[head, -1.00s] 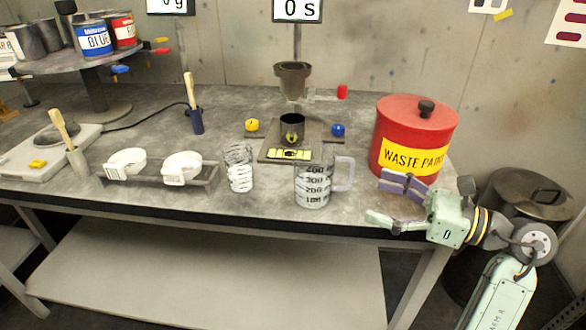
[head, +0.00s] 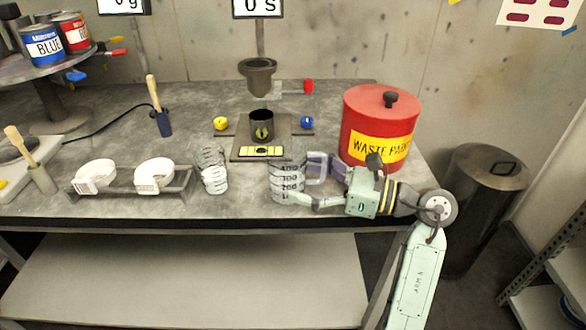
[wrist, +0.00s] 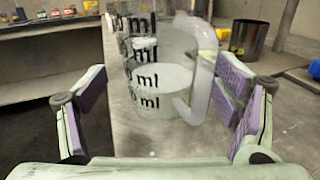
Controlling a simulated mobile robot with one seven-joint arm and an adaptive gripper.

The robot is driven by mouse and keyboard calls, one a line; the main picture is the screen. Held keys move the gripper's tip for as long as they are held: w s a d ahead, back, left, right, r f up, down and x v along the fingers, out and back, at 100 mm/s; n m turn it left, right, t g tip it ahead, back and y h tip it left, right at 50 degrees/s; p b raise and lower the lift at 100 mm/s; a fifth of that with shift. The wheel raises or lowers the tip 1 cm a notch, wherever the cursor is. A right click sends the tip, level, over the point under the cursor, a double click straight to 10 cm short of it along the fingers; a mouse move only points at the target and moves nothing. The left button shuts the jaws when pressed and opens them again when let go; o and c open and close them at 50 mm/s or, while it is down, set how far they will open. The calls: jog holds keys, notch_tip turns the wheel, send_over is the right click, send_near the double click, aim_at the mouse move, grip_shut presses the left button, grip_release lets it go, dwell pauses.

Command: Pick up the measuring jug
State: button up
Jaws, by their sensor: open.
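The measuring jug (head: 287,180) stands upright near the front edge of the workbench, clear with black ml markings and a handle on its right. In the wrist view the jug (wrist: 150,75) fills the middle, with whitish contents low inside and its handle toward the right finger.
A red waste paint bin (head: 380,125) stands close behind my gripper. A flow-cup stand (head: 258,80) with a dark metal cup (head: 261,125) is behind.

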aim_at(304, 177)
jog(key=x, duration=0.3)
jog(key=shift+a+r+p, duration=0.1)
jog(key=shift+p, duration=0.3)
jog(key=c, duration=1.4)
